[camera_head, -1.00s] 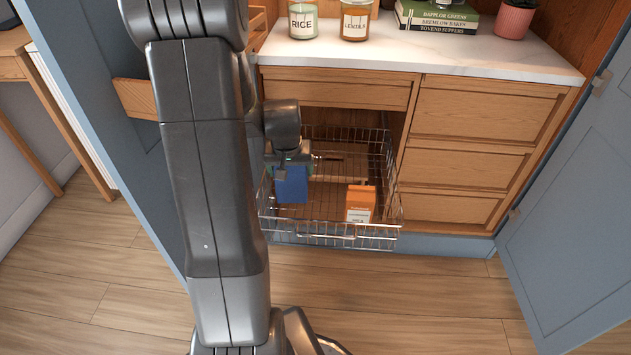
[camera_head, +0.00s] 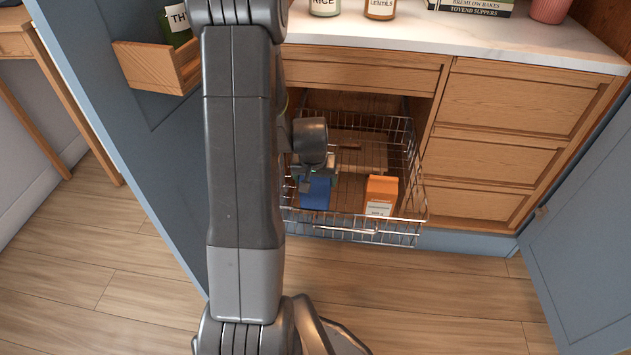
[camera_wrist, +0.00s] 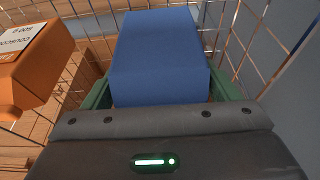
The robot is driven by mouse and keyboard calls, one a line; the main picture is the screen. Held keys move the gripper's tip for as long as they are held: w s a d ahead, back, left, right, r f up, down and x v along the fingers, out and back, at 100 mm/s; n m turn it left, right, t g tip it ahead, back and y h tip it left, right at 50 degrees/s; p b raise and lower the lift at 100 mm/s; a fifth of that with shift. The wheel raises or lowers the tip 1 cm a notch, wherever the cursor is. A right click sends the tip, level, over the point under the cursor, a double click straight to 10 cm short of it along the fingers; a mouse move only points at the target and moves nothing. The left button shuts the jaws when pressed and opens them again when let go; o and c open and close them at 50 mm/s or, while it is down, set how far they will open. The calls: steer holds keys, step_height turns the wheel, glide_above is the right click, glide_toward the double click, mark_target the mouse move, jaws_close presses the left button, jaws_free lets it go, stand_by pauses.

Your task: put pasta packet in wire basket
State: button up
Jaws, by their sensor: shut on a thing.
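The pasta packet is a blue block (camera_head: 316,194), low inside the left part of the wire basket (camera_head: 380,237). My gripper (camera_head: 314,176) is shut on it from above, and my arm hides part of the basket's left side. In the wrist view the blue packet (camera_wrist: 160,60) sits between the green fingers of my gripper (camera_wrist: 165,92), with basket wires around it. I cannot tell whether the packet touches the basket floor.
An orange box (camera_head: 380,196) stands in the basket to the right of the packet; it also shows in the wrist view (camera_wrist: 35,65). A brown board-like thing (camera_head: 358,150) is at the basket's back. Blue doors stand open on both sides.

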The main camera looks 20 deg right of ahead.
steer(key=shift+f, duration=0.15)
steer(key=shift+f, duration=0.1)
steer(key=o, duration=0.9)
steer(key=shift+f, duration=0.1)
steer(key=o, duration=0.4)
steer(key=p+v, duration=0.3)
steer(key=v, duration=0.9)
steer(key=shift+r, duration=0.2)
